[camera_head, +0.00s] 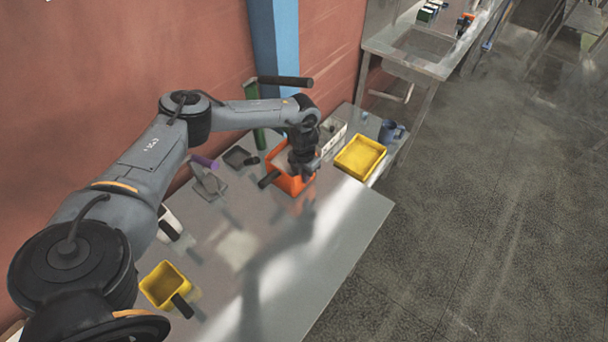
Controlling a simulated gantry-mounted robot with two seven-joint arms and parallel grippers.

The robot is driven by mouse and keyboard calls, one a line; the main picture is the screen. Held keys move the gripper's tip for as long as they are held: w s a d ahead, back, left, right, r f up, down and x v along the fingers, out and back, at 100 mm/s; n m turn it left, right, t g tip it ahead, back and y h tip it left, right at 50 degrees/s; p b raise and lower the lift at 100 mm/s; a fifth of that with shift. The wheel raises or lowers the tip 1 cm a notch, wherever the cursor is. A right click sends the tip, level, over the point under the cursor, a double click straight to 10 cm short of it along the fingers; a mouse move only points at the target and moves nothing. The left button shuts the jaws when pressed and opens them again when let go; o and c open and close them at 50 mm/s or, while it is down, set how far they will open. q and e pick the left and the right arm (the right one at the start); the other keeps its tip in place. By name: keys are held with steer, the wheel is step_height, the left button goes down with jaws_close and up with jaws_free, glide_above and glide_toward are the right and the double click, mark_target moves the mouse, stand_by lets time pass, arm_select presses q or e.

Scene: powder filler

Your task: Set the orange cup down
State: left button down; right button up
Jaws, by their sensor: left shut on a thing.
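The orange cup (283,183) is a square, open container with a dark handle (268,180) sticking out to its lower left. It is at the far part of the grey metal table (325,243). My left gripper (302,174) reaches over the cup's right side and is shut on it. The fingers partly hide the cup's inside and right wall. The cup looks about upright. I cannot tell whether its bottom touches the table. My right gripper is not in view.
A yellow tray (360,158) and blue cups (388,131) stand right of the orange cup. Grey scoops (209,183) lie left. A yellow cup (164,284) stands near front left.

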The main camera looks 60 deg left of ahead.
arm_select(q)
steer(key=shift+f, duration=0.3)
steer(key=c, duration=1.1)
jaws_free()
steer(key=shift+c, duration=0.2)
